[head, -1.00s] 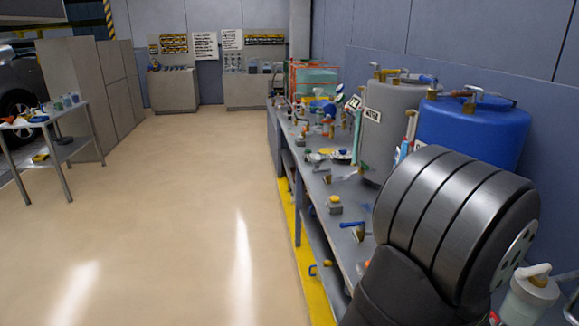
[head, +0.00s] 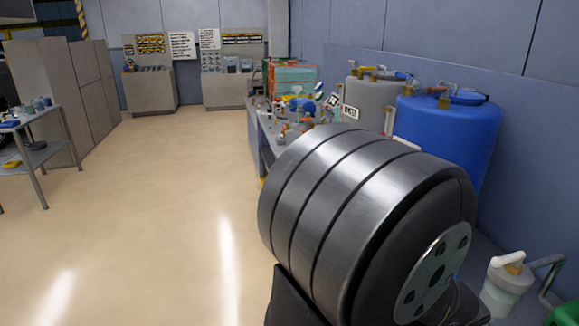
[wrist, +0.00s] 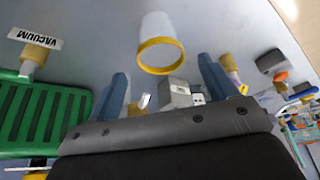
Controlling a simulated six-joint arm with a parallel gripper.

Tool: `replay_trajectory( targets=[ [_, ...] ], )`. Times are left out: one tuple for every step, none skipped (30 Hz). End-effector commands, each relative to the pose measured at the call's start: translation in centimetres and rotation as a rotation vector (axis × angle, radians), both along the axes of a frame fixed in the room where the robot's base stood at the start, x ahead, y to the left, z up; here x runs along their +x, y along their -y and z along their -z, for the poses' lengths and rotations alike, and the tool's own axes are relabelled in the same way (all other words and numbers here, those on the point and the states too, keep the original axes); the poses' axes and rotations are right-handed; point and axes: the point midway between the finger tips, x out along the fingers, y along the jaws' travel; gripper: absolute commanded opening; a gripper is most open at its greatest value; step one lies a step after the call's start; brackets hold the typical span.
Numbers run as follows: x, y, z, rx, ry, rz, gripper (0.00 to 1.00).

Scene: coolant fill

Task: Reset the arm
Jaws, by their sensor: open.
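My gripper (wrist: 162,70) shows in the wrist view with its two blue-grey fingers spread wide apart. It is open and nothing is held between the fingers. A white cylinder with a yellow rim (wrist: 160,55) lies beyond the fingertips, and I cannot tell how far away it is. In the head view my dark grey arm link fills the lower middle and right; my gripper is hidden there.
A workbench (head: 256,140) with many small items runs along the right wall. A grey tank (head: 372,98) and a blue tank (head: 447,130) stand behind my arm. In the wrist view are a green slotted tray (wrist: 45,115) and a VACUUM label (wrist: 35,39). Open floor lies left.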

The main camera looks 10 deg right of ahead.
Motion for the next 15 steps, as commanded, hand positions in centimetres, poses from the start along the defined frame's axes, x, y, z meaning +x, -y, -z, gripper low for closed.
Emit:
replay_trajectory(
  targets=[
    [0.2,0.1,0.8,0.003,-0.001,-0.001,0.78],
    [0.3,0.3,1.1,0.003,0.000,-0.001,0.78],
    [0.5,0.4,1.7,0.003,0.000,-0.001,0.78],
    [0.6,0.5,2.0,0.003,0.000,-0.001,0.78],
    [0.7,0.6,2.4,0.003,-0.001,-0.001,0.78],
    [0.9,0.8,2.9,0.003,0.000,-0.001,0.78],
    [1.0,0.9,3.3,0.002,0.001,-0.001,0.78],
    [1.1,1.0,3.7,0.003,0.000,-0.001,0.78],
    [1.2,1.2,4.1,0.001,0.000,0.000,0.78],
    [1.4,1.3,4.5,0.001,0.000,0.000,0.78],
    [1.5,1.4,4.9,0.003,0.000,-0.001,0.78],
    [1.6,1.5,5.4,0.001,0.000,0.000,0.78],
    [1.7,1.7,5.7,0.001,0.000,0.000,0.78],
    [1.8,1.7,6.1,0.002,0.001,0.000,0.78],
    [1.9,1.9,6.6,0.002,-0.001,0.000,0.78]
  ],
)
